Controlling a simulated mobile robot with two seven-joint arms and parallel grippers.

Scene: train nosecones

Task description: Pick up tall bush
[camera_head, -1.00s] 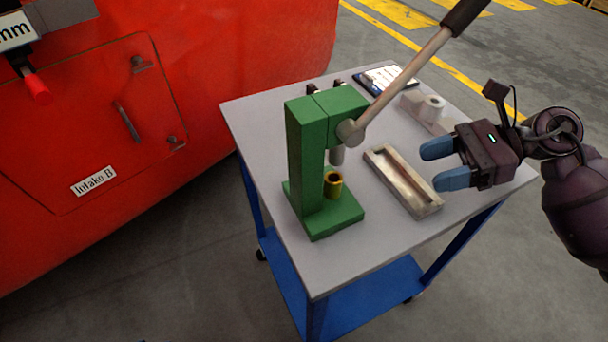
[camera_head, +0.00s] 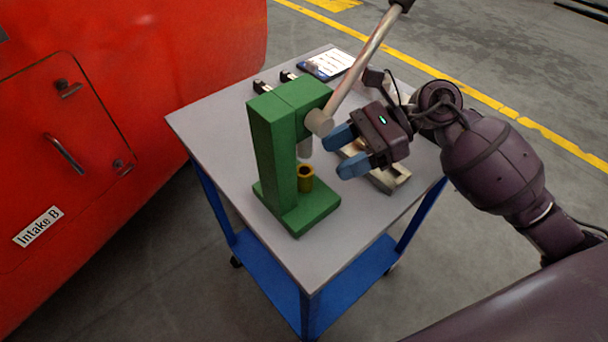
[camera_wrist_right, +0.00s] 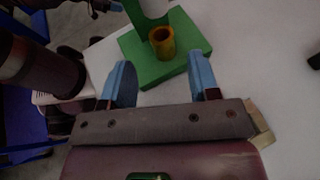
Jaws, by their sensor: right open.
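The tall bush is a brass-coloured hollow cylinder (camera_head: 305,178) standing upright on the base of the green press (camera_head: 272,150), under its grey ram. It also shows in the right wrist view (camera_wrist_right: 162,41), beyond the fingers and roughly between their lines. My right gripper (camera_head: 347,150) is open and empty, its blue fingers pointing at the bush from the right, a short way apart from it. In the right wrist view my right gripper (camera_wrist_right: 160,84) has its two fingers spread. My left gripper is not seen for certain.
The press stands on a grey-topped cart (camera_head: 215,128) with a blue frame. Its long lever (camera_head: 365,60) rises above my right gripper. A wooden tray (camera_head: 392,180) lies partly hidden under the gripper. A tablet (camera_head: 327,64) lies at the back. A red train nose (camera_head: 130,80) stands left.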

